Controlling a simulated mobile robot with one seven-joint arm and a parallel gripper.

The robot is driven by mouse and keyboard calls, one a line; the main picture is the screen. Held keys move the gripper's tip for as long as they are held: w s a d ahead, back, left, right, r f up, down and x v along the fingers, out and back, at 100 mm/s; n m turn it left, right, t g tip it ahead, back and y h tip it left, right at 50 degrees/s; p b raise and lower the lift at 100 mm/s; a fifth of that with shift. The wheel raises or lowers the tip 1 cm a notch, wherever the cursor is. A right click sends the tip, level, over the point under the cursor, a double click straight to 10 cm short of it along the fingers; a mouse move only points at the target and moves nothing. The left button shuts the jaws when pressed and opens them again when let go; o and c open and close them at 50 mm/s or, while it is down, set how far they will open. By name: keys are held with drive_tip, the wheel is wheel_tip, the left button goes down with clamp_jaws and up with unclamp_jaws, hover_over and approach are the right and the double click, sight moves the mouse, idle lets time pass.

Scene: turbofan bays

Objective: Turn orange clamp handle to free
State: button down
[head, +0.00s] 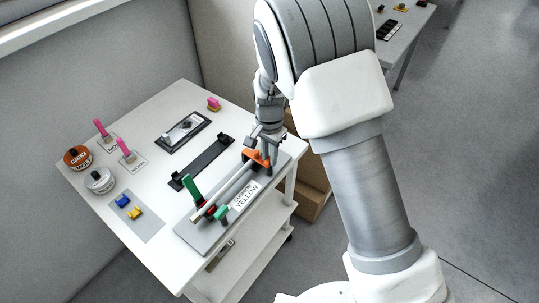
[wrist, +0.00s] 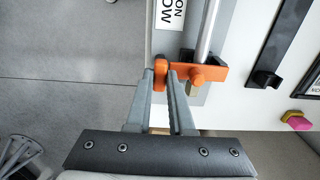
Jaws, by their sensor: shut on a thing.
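The orange clamp (head: 257,157) sits at the far end of a grey base plate (head: 186,229) on the white table. A silver rod (head: 221,196) runs along the plate from the clamp. In the wrist view the orange clamp handle (wrist: 160,77) is between my gripper's fingertips (wrist: 166,80). My gripper (head: 264,142) is shut on it. The clamp's crosspiece (wrist: 212,73) lies just right of the fingers and crosses the rod's end. A green upright handle (head: 191,188) and a green block stand at the plate's near end.
A black holder (head: 203,163) and a dark tray (head: 184,128) lie to the left. Pink-handled pieces, round tins (head: 77,157) and small blue and yellow parts are farther left.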

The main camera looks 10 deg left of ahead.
drive_tip(key=c, duration=0.8)
unclamp_jaws()
wheel_tip(320, 180, up, 18)
drive_tip(key=shift+f, duration=0.25)
